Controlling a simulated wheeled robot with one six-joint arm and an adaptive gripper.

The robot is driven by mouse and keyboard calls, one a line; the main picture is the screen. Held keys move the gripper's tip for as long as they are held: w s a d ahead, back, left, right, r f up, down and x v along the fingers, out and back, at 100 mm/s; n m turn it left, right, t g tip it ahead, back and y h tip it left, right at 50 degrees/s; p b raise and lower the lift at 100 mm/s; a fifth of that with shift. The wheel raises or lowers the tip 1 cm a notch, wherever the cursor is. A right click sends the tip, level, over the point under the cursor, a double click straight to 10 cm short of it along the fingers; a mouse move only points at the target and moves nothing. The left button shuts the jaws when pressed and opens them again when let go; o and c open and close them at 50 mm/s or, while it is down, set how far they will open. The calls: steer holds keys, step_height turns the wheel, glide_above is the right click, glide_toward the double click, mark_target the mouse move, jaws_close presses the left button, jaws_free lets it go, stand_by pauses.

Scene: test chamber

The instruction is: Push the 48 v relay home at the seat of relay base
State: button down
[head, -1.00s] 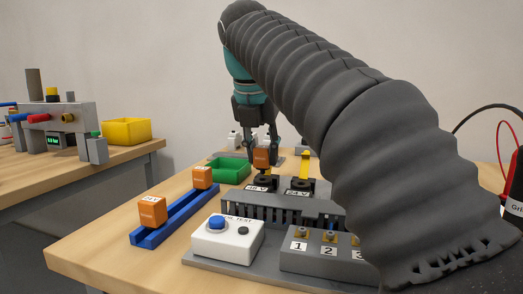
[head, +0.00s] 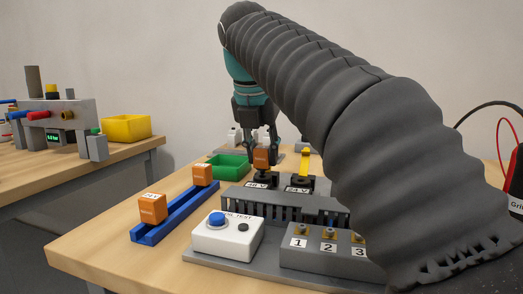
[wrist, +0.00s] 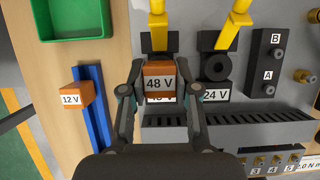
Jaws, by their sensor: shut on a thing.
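The orange 48 V relay (head: 261,158) is held between the fingers of my gripper (head: 262,163). It also shows in the wrist view (wrist: 160,80), its 48 V label upright between both fingertips (wrist: 163,92). The relay is directly over the left black relay base (head: 262,180), labelled 48 V. In the wrist view it covers most of that base and part of its label; the back of the base (wrist: 155,42) shows. The relay's underside and the seat are hidden, so I cannot tell whether they touch. A yellow lever (wrist: 157,20) rises behind this base.
A 24 V base (wrist: 215,67) with its own yellow lever (wrist: 236,20) stands close on the right. A slotted grey duct (head: 285,205) and a white test box (head: 228,238) are in front. A blue rail (head: 178,212) with orange relays and a green bin (head: 229,166) are left.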

mark_target(261, 149)
steer(key=shift+f+b, duration=0.45)
steer(key=shift+f, duration=0.3)
steer(key=c, duration=0.8)
jaws_free()
steer(key=shift+o, duration=0.2)
steer(key=shift+v, duration=3.75)
